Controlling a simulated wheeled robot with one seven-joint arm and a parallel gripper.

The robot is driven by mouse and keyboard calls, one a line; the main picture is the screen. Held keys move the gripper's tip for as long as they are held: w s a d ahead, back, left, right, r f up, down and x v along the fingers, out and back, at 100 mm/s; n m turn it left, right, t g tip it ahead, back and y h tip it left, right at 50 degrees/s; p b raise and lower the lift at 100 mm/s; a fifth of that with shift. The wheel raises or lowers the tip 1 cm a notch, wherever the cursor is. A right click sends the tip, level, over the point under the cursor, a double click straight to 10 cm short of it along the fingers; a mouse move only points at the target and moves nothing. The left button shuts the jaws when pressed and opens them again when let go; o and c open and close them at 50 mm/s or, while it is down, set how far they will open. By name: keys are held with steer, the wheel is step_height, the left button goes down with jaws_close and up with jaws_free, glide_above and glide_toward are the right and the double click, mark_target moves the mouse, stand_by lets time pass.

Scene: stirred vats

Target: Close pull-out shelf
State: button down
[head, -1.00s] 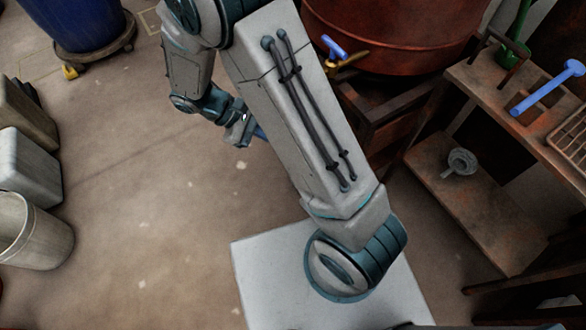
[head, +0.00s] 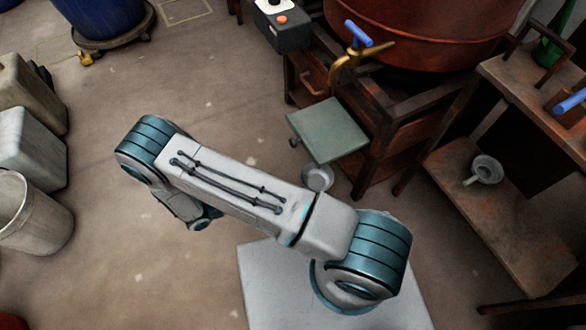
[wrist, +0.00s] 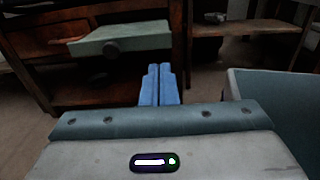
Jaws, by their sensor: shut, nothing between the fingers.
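The pull-out shelf (head: 328,131) is a flat grey-green board. It sticks out from the dark wooden stand (head: 385,120) under the red vat, with a small knob (head: 294,143) on its front edge. In the wrist view the shelf (wrist: 135,38) is ahead, above and left of my fingertips, with its round knob (wrist: 110,47) facing me. My gripper (wrist: 158,70) has its blue fingers together, empty and apart from the shelf. In the head view my arm hides the gripper.
The red vat (head: 430,35) has a brass tap (head: 352,62) with a blue handle above the shelf. A control box (head: 283,25) stands beside it. A rusty rack (head: 500,215) with a funnel (head: 484,170) is at right. Bins (head: 30,215) are at left; floor between is clear.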

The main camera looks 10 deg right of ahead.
mark_target(315, 159)
steer(key=b+x, duration=0.2)
steer(key=x, duration=1.1)
steer(key=shift+w+d+b, duration=0.1)
steer(key=shift+d+b, duration=0.2)
steer(key=shift+b, duration=0.05)
